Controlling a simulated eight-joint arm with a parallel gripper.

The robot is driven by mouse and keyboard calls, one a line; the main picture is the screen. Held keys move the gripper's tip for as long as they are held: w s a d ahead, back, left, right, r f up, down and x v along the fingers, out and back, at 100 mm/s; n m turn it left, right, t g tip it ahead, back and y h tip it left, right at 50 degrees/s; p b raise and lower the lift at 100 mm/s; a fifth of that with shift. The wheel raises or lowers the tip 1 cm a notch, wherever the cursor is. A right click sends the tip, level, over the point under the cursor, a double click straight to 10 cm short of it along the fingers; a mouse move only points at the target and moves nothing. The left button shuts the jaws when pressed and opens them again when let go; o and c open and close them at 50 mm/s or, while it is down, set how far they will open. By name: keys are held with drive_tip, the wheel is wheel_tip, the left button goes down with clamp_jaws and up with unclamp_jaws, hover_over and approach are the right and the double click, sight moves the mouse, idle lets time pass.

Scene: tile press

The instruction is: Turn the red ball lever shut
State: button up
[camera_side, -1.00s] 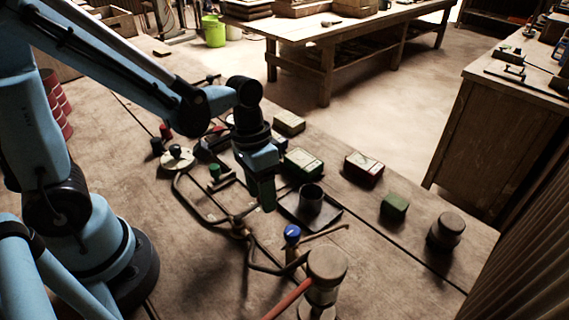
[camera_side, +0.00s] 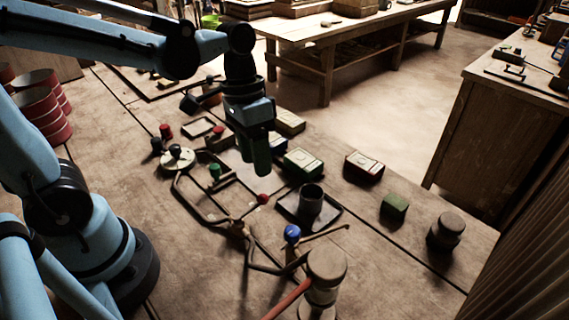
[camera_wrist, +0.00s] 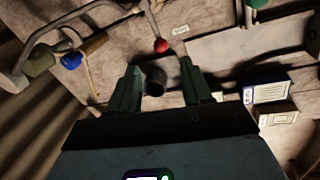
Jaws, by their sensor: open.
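The red ball lever shows as a small red ball (camera_side: 263,198) on a thin rod by the dark metal frame, just left of the tray with the dark cup. In the wrist view the red ball (camera_wrist: 161,45) is beyond my fingertips, on a rod running up to the frame. My gripper (camera_side: 262,172) hangs pointing down above the bench, above and behind the ball in the side view. In the wrist view my gripper (camera_wrist: 160,72) shows two green fingers spread apart, with nothing between them touching; the ball is clear of both.
A blue ball lever (camera_side: 292,233) stands nearer the camera. A dark cup (camera_side: 311,199) stands on a tray (camera_side: 335,217) right of the ball. A green knob (camera_side: 215,170) and a round plate with black knob (camera_side: 176,158) lie left. A mallet (camera_side: 327,268) stands in front.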

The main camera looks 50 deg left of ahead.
drive_tip(key=shift+w+a+r, duration=0.1)
drive_tip(key=shift+a+r, duration=0.1)
drive_tip(key=shift+r, duration=0.8)
drive_tip(key=shift+a+r, duration=0.2)
drive_tip(key=shift+r, duration=0.8)
drive_tip(key=a+t, duration=0.1)
drive_tip(key=t, duration=0.1)
drive_tip(key=a+f+n+t+y, duration=0.1)
drive_tip(key=a+t, duration=0.1)
drive_tip(key=t, duration=0.1)
drive_tip(key=a+f+n+t+y, duration=0.1)
drive_tip(key=t, duration=0.1)
drive_tip(key=shift+a+t, duration=0.2)
drive_tip(key=shift+t, duration=0.1)
